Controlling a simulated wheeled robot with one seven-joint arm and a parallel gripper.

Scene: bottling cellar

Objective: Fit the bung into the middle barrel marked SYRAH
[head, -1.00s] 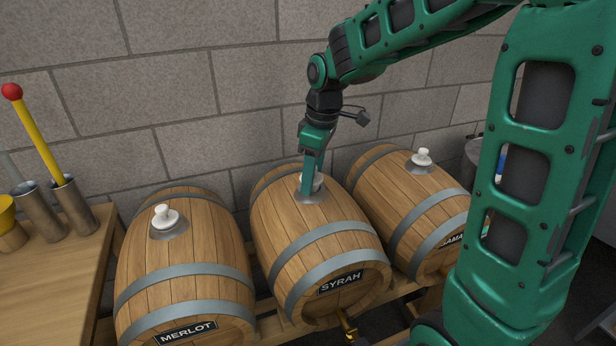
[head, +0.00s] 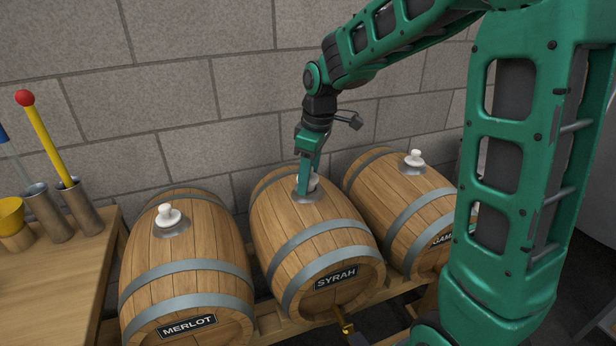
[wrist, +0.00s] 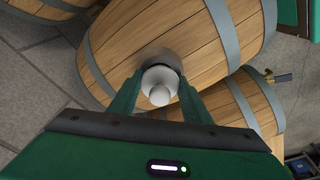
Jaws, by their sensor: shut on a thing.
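The middle barrel marked SYRAH (head: 300,228) lies on its side on a wooden rack, with a grey metal ring (head: 311,196) around its top opening. My gripper (head: 306,188) points down at that ring and is shut on the white bung (head: 315,181). In the wrist view the bung (wrist: 160,84) sits between the two green fingers, over the dark ring on the barrel (wrist: 200,42). The fingers and the bung itself hide the opening, so I cannot tell how deep the bung sits.
The MERLOT barrel (head: 180,270) at left and the right barrel (head: 400,200) each carry a white bung. A wooden table (head: 75,270) at far left holds metal cups (head: 80,208) with tools. A block wall (head: 210,90) stands close behind.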

